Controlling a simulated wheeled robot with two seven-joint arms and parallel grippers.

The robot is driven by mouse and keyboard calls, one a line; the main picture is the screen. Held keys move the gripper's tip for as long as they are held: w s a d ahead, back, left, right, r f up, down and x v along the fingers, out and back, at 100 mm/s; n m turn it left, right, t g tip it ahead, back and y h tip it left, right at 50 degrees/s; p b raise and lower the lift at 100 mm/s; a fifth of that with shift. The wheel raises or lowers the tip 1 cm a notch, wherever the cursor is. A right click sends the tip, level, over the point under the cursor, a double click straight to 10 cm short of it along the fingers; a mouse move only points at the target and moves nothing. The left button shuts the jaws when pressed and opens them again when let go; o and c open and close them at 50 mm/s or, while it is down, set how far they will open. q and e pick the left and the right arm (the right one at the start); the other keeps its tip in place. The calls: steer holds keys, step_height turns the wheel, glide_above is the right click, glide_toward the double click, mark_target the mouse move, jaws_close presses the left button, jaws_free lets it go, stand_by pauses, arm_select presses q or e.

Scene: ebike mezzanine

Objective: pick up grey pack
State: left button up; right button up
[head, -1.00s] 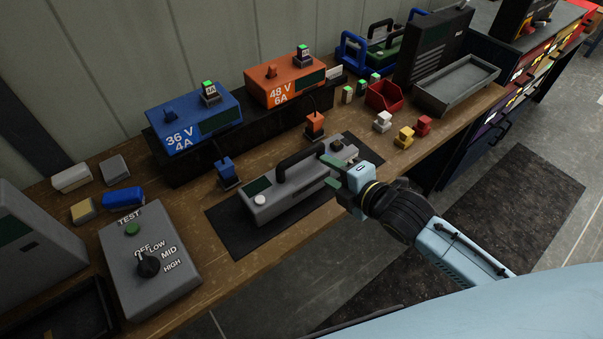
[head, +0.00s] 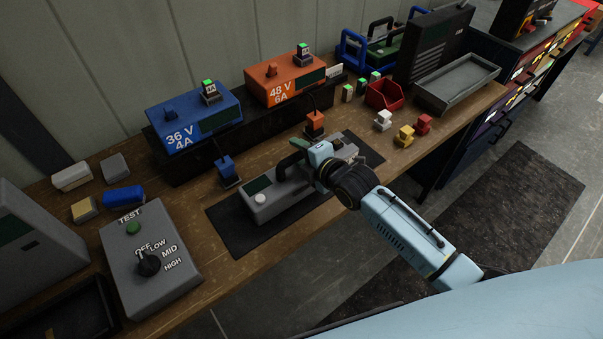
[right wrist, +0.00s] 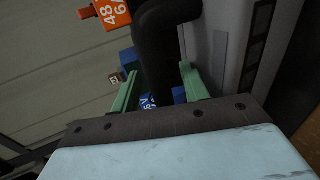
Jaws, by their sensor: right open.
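The grey pack (head: 272,200) lies on a black mat (head: 232,232) on the wooden bench, with a dark screen and a white knob at its near left end. Its black handle (head: 285,165) arches over the top; its right part is hidden by my right gripper. My right gripper (head: 305,157) is at the handle, above the pack. In the right wrist view the handle (right wrist: 158,50) runs between the two green fingers (right wrist: 160,90), which stand apart on either side of it. The pack's grey body (right wrist: 225,50) shows at the right there. My left gripper is not in view.
Blue (head: 226,170) and orange (head: 314,122) plugs stand just behind the mat. Behind them are the blue 36 V charger (head: 195,115) and the orange 48 V charger (head: 285,80). A grey test box (head: 150,265) stands left; small white, yellow and red blocks (head: 404,137) stand right.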

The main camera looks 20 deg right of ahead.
jaws_close()
stand_by(1.2)
